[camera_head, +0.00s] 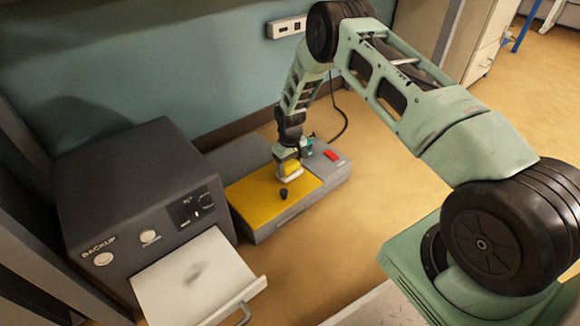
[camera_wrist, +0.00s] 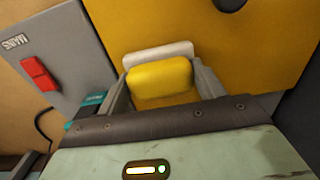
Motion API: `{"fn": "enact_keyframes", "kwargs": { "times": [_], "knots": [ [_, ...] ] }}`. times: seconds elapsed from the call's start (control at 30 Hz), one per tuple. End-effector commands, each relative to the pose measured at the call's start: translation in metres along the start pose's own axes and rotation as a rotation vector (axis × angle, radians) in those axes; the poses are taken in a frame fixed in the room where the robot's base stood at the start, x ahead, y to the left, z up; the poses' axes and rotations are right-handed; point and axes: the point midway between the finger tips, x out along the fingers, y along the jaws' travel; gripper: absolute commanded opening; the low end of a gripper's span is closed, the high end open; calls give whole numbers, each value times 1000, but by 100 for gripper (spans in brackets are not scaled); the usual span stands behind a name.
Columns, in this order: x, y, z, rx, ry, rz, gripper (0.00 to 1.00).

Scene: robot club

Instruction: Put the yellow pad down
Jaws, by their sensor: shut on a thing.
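The yellow pad (camera_wrist: 160,80) sits between the two fingers of my gripper (camera_wrist: 162,88), which is shut on it. A white layer or edge shows along the pad's far side in the wrist view. In the head view the pad (camera_head: 291,168) and my gripper (camera_head: 289,163) are over the yellow panel of a grey box. I cannot tell whether the pad touches the panel.
The grey box (camera_head: 258,237) has a yellow panel (camera_head: 258,200) with a black knob (camera_head: 283,194) and a red switch (camera_head: 331,155). Left of it stands a dark "BACKUP" cabinet (camera_head: 120,180) with its white flap (camera_head: 200,280) open. Bare floor (camera_head: 375,190) lies to the right.

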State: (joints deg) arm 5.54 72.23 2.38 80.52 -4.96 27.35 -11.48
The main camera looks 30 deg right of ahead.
Motion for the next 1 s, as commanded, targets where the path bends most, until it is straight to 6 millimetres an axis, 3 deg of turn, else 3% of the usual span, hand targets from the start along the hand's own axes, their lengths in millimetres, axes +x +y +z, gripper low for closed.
{"fn": "enact_keyframes", "kwargs": {
  "times": [0.07,0.1,0.17,0.43,0.57,1.0],
  "knots": [
    [3,0,0,0,0,0,46],
    [3,0,0,0,0,0,73],
    [2,0,0,0,0,0,89],
    [2,0,0,0,0,0,89],
    [-7,0,0,0,0,0,89],
    [-95,0,0,0,1,0,89]
  ]
}}
